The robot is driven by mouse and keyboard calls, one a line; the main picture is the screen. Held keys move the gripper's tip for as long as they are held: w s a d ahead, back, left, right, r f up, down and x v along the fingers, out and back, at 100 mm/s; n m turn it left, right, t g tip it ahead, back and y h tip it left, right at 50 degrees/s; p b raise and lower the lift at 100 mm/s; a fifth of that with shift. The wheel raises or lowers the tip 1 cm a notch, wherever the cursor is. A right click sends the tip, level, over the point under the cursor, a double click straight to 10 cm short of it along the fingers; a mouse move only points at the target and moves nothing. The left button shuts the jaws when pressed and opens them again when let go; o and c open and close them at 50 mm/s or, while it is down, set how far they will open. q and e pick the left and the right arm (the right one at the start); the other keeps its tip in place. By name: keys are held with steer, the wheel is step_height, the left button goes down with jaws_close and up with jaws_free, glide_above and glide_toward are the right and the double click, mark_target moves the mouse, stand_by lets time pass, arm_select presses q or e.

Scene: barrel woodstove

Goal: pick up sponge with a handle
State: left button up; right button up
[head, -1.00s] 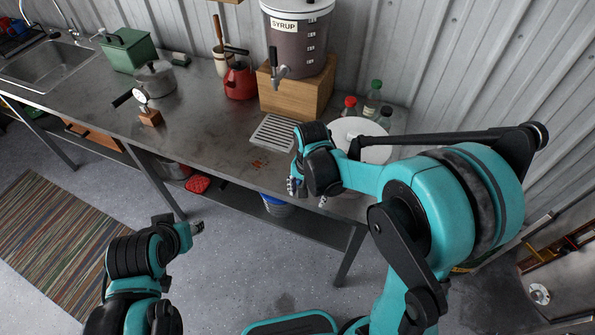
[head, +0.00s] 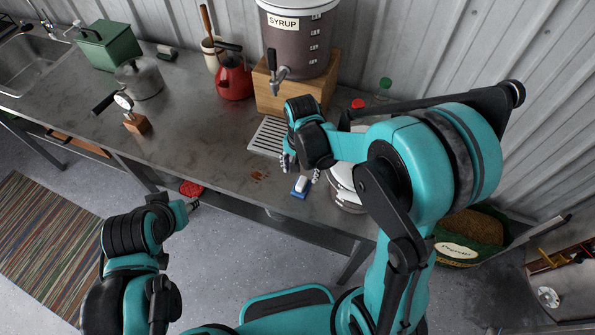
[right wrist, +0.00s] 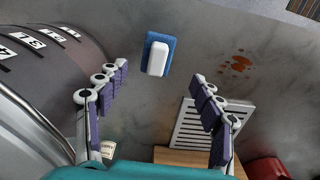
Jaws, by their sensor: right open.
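The sponge with a handle (head: 300,187) is a small blue block with a white grip on top. It lies on the metal counter near its front edge, just below my right gripper (head: 301,165) in the head view. In the right wrist view the sponge (right wrist: 157,54) lies beyond the fingertips, between the two fingers' lines and apart from them. My right gripper (right wrist: 165,92) is open and empty above the counter.
A slatted drip tray (head: 268,136) lies left of my right gripper, below the syrup dispenser (head: 297,45) on its wooden stand. A red kettle (head: 235,78), grey pot (head: 140,80) and dial gauge (head: 135,121) stand farther left. A reddish-brown stain (right wrist: 238,62) marks the counter.

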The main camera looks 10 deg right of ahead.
mark_target(302, 181)
steer(key=shift+w, duration=0.15)
steer(key=f, duration=0.2)
steer(key=f+b, duration=0.1)
steer(key=f, duration=0.2)
steer(key=f+b, duration=0.1)
steer(key=f, duration=0.1)
steer(key=shift+s+d+f, duration=0.2)
steer(key=shift+s+f, duration=0.05)
steer(key=shift+f, duration=0.05)
steer(key=c, duration=1.1)
